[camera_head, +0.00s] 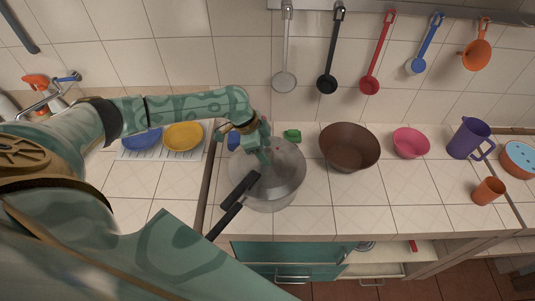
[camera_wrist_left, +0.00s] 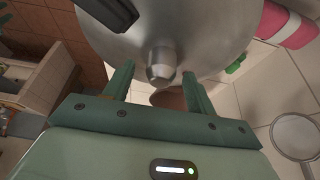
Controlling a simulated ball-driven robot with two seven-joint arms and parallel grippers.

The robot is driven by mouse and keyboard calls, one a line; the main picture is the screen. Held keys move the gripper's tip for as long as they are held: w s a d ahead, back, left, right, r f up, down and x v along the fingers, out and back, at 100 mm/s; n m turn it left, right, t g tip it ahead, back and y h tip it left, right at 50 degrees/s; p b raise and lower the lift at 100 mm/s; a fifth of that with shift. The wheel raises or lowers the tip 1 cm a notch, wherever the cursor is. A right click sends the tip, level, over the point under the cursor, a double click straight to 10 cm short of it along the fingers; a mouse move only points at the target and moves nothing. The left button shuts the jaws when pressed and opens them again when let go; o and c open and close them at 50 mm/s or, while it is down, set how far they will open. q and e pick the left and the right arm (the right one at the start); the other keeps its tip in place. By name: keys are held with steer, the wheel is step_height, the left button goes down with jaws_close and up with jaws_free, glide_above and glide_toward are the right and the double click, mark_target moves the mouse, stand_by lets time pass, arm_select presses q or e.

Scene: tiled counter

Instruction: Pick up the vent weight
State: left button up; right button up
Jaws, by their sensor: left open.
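The pressure cooker (camera_head: 288,178) stands on the tiled counter with its grey metal lid on and black handles (camera_head: 238,192) pointing front left. In the left wrist view, the vent weight (camera_wrist_left: 161,64) is a small metal knob standing up from the lid (camera_wrist_left: 210,30). My left gripper (camera_head: 264,154) is over the lid in the head view and hides the vent weight there. In the left wrist view, its two green fingers (camera_wrist_left: 158,72) are open, one on each side of the vent weight, with gaps visible. My right gripper is not in view.
A green object (camera_head: 292,135) sits just behind the cooker. A brown bowl (camera_head: 349,150), pink bowl (camera_head: 411,144), purple jug (camera_head: 467,139) and orange cup (camera_head: 488,191) stand to the right. Yellow (camera_head: 183,137) and blue (camera_head: 143,140) bowls lie left. Utensils hang on the wall.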

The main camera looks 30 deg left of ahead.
arm_select(q)
steer(key=shift+w+d+f, duration=0.1)
steer(key=shift+w+f, duration=0.05)
steer(key=shift+f, duration=0.4)
steer(key=shift+r, duration=0.1)
steer(key=c, duration=1)
